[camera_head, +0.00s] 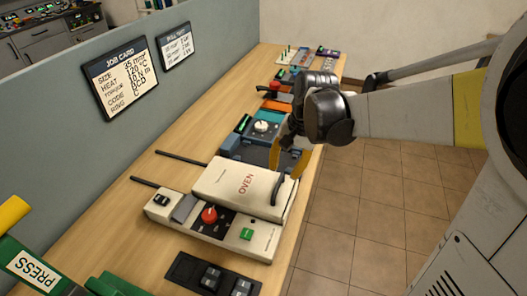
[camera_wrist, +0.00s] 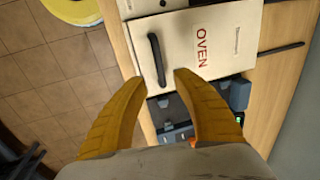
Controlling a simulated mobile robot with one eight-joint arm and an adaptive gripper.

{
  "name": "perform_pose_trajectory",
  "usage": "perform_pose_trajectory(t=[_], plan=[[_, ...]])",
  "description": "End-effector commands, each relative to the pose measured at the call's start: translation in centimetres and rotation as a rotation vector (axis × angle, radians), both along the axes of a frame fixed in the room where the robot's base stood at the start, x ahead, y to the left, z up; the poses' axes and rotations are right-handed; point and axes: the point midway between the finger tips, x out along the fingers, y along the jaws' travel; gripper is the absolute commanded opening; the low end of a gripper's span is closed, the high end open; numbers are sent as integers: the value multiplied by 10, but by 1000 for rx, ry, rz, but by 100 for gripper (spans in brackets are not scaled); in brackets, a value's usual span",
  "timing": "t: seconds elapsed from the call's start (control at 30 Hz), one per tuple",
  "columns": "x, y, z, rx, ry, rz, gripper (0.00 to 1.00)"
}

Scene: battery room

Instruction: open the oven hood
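The cream oven hood (camera_head: 240,188), marked OVEN, lies down over its base on the bench. Its dark bar handle (camera_head: 277,190) is along the right edge. In the wrist view the hood (camera_wrist: 220,50) lies ahead, with the handle (camera_wrist: 155,55) running roughly lengthwise. My gripper (camera_head: 290,162) is over the hood's far right corner, by the handle's far end. In the wrist view the yellow fingers (camera_wrist: 160,75) are spread, and the handle's near end shows between the tips. I cannot tell whether they touch it. The oven's front panel (camera_head: 215,230) has a red knob (camera_head: 209,215) and a green button (camera_head: 246,234).
A blue-grey device (camera_head: 262,128) stands just beyond the oven, with more tools farther along the bench. A dark switch box (camera_head: 210,276) and green press (camera_head: 40,265) are nearer. A grey partition (camera_head: 70,140) borders the left; tiled floor (camera_head: 345,215) is open at right.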

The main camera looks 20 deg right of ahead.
Motion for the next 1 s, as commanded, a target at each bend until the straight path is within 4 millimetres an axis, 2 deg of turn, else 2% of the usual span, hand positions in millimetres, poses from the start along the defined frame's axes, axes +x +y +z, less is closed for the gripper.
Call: perform_pose_trajectory(t=[0.03,0.1,0.3,0.67,0.77,0.8,1.0], plan=[[2,2,-15,0,0,1,34],[3,4,-27,0,0,1,34],[6,8,-49,-1,-1,1,34],[6,8,-52,-1,-1,1,34],[6,9,-52,-1,-1,1,5],[6,9,-52,-1,-1,1,0],[6,9,-52,-1,-1,1,0]])
